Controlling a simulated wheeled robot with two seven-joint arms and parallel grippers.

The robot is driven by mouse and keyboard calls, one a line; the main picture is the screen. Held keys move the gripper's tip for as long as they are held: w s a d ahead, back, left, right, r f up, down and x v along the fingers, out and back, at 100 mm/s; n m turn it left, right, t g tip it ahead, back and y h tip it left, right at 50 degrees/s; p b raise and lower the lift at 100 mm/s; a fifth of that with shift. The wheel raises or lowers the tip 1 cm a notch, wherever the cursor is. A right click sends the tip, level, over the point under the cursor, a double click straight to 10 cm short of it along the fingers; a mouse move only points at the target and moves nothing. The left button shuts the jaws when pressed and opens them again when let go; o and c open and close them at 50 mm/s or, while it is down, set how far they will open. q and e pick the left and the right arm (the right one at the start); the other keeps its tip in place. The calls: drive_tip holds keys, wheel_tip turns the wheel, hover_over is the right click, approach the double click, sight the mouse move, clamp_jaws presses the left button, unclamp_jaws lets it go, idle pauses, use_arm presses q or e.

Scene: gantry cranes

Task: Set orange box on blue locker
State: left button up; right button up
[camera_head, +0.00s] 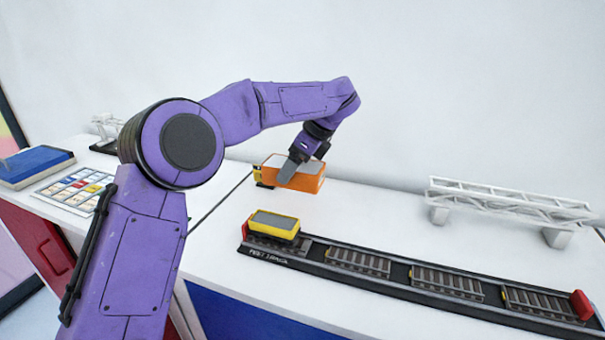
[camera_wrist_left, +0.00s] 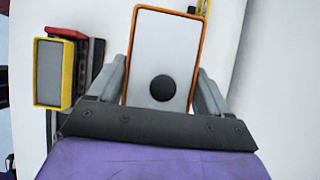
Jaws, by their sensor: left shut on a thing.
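The orange box (camera_head: 310,184) has a pale grey top and is between the fingers of my left gripper (camera_head: 292,170), which is shut on it. In the left wrist view the orange box (camera_wrist_left: 165,60) shows its grey face with a dark round spot, with one finger on each side. In the head view the box is near the back of the white top; whether it touches that top I cannot tell. A blue front panel (camera_head: 240,315) shows below the white top, beside a red one (camera_head: 35,240). My right gripper is not in view.
A yellow box (camera_head: 273,225) sits at the left end of a long black track (camera_head: 400,277) with red end stops. A white truss bridge (camera_head: 510,203) stands at the back right. At left are a blue flat box (camera_head: 35,165) and a tile tray (camera_head: 75,190).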

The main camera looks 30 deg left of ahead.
sight(300, 169)
use_arm(q)
drive_tip(key=w+f, duration=0.2)
drive_tip(key=shift+w+d+f+p, duration=0.15)
drive_tip(key=shift+w+p, duration=0.15)
drive_tip(key=shift+p, duration=0.1)
drive_tip(key=shift+f+p, duration=0.35)
drive_tip(key=shift+f, duration=0.05)
drive_tip(key=f+p, duration=0.1)
drive_tip(key=f, duration=0.2)
drive_tip(key=shift+w+f, duration=0.2)
drive_tip(key=shift+f, duration=0.1)
drive_tip(key=shift+s, duration=0.2)
drive_tip(key=o, duration=1.3)
drive_tip(key=shift+d, duration=0.1)
drive_tip(key=shift+w+f, duration=0.1)
